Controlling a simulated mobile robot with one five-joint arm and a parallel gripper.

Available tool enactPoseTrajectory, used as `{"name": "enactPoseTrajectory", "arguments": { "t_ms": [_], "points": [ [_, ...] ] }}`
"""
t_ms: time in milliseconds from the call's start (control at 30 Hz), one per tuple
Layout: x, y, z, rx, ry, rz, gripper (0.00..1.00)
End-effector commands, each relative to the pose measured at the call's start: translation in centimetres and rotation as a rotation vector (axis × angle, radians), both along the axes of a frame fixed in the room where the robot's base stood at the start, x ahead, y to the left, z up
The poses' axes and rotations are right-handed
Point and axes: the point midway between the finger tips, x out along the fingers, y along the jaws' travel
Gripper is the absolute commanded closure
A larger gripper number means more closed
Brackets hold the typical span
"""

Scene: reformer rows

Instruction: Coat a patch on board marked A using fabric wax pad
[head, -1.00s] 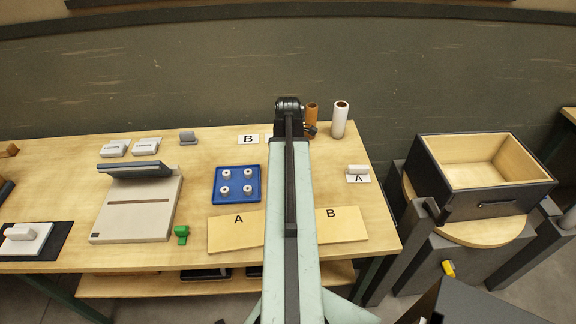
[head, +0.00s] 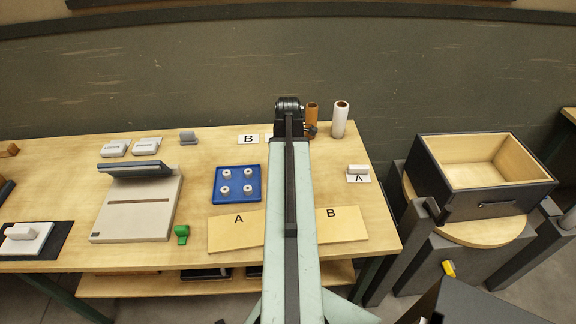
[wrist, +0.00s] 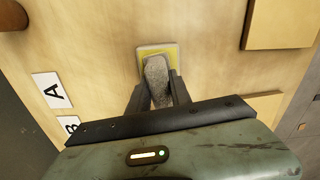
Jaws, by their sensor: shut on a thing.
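My gripper (wrist: 158,98) is shut on a grey, rough-textured grip with a pale-rimmed yellow base, which I take to be the fabric wax pad (wrist: 157,68). The pad is over the wooden table; I cannot tell whether it touches the top. In the head view my arm hides the gripper and pad. The board marked A (head: 234,236) lies flat near the table's front edge, its right end hidden by my arm. The board marked B (head: 342,228) lies to the right of my arm. Two plain board pieces show at the right of the wrist view, their letters out of view.
A blue tray (head: 237,197) with several white knobs lies behind board A. A green clip (head: 182,234) and a beige press-like device (head: 137,210) are to the left. A white roll (head: 340,119) stands at the back. A white block (head: 357,169) sits by another A card.

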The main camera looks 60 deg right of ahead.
Motion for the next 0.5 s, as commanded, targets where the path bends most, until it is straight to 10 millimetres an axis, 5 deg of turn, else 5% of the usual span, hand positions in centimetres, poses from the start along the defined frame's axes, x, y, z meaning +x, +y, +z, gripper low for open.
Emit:
{"name": "enactPoseTrajectory", "arguments": {
  "t_ms": [500],
  "points": [
    [0.0, 0.0, 4.0, 0.001, 0.0, -0.001, 1.0]
  ]
}}
